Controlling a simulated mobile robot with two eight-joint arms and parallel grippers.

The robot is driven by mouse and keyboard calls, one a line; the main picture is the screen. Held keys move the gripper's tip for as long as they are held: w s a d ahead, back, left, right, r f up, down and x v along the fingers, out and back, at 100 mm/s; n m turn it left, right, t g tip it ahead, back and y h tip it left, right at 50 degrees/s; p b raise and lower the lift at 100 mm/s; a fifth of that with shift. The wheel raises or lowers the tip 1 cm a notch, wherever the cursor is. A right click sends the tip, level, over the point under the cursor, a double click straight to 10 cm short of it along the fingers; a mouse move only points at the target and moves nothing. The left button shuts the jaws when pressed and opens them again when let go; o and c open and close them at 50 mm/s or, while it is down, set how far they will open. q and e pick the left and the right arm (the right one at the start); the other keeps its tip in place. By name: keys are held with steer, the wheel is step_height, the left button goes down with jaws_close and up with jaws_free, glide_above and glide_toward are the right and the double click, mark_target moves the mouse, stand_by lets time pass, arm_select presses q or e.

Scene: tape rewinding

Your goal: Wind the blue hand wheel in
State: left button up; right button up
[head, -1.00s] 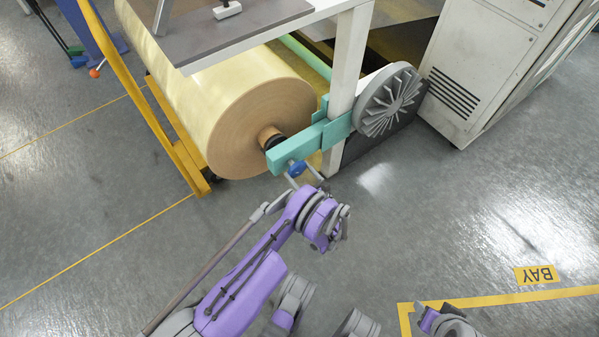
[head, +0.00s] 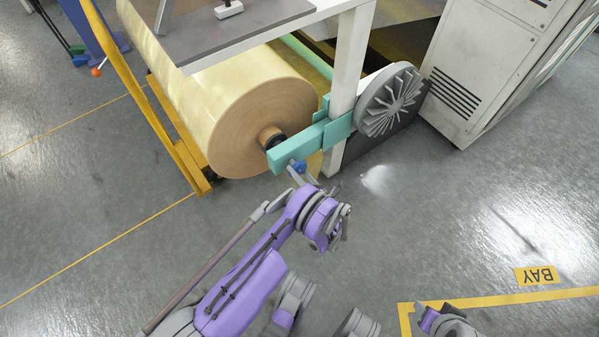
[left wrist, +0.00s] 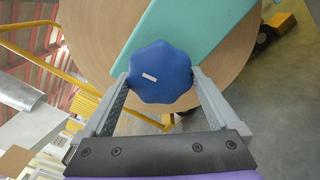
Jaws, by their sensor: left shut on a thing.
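The blue hand wheel (left wrist: 160,72) is a lobed knob with a small white label. It sits at the teal arm (left wrist: 195,30) in front of the end of the big tape roll. In the head view the wheel (head: 299,166) shows small, below the end of the teal arm (head: 297,148). My left gripper (left wrist: 160,80) is shut on the wheel, one finger on each side of its rim. In the head view my left gripper (head: 298,175) is partly hidden behind my purple wrist. Only a bit of my right arm shows at the bottom right; its gripper is not seen.
The large yellowish roll (head: 262,125) lies behind the teal arm. A yellow frame (head: 150,105) stands left of it. A white post (head: 350,70) and a grey finned disc (head: 390,98) stand right of the wheel. A white cabinet (head: 485,65) is farther right. The floor in front is open.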

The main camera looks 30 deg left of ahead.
arm_select(q)
steer(key=shift+d+m, duration=0.1)
steer(key=shift+m, duration=0.3)
steer(key=o, duration=1)
steer(key=p+v, duration=0.2)
steer(key=v, duration=0.9)
